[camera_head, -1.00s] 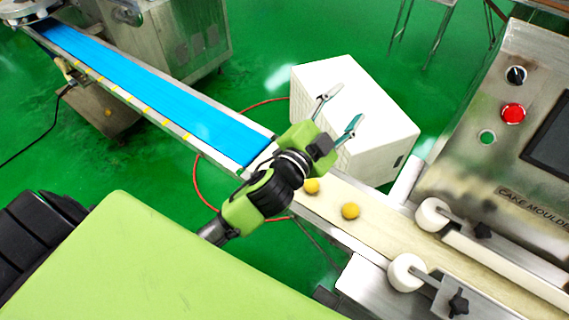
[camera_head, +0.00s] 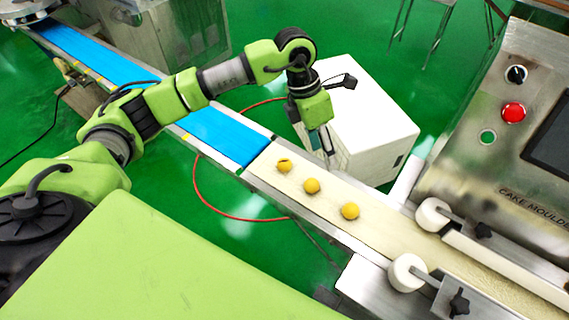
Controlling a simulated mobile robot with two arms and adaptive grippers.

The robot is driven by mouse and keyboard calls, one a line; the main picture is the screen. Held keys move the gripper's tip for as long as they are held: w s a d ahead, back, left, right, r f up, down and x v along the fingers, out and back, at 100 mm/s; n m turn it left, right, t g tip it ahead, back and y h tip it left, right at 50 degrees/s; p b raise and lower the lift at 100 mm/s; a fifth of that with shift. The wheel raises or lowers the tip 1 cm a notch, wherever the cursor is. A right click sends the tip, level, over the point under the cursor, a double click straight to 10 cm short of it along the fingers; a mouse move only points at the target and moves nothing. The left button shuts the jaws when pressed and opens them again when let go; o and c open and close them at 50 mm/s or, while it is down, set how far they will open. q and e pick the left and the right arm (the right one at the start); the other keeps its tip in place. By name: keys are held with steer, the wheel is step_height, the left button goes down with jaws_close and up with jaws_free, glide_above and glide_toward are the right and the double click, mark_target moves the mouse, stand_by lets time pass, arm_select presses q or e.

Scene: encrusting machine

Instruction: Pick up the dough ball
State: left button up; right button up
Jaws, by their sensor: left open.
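Three small yellow-brown dough balls lie in a row on the pale conveyor belt (camera_head: 385,230). The first ball (camera_head: 284,164) is nearest the blue belt, the second ball (camera_head: 312,185) is in the middle, and the third ball (camera_head: 350,211) is nearest the machine. My left gripper (camera_head: 325,153) points downward at the belt's far edge, above and right of the first two balls in the picture. It is open, empty and apart from the balls, with its fingers seen nearly edge-on. My right gripper is not in view.
A blue belt (camera_head: 228,136) joins the pale belt at upper left. A white box (camera_head: 375,125) stands behind my left gripper. White rollers (camera_head: 406,272) and the steel machine with its control panel (camera_head: 487,100) stand at right.

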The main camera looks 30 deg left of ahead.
arm_select(q)
steer(key=w+a+r+y, duration=0.15)
steer(key=a+y, duration=0.25)
steer(key=a, duration=0.6)
steer(key=p, duration=0.2)
glide_above(285, 160)
steer(key=shift+n, duration=0.4)
step_height(285, 160, down, 8)
steer(key=shift+f, duration=0.1)
step_height(285, 160, down, 5)
steer(key=shift+r+p, duration=0.1)
steer(key=shift+p, duration=0.85)
steer(key=shift+f, duration=0.3)
steer(key=c, duration=1)
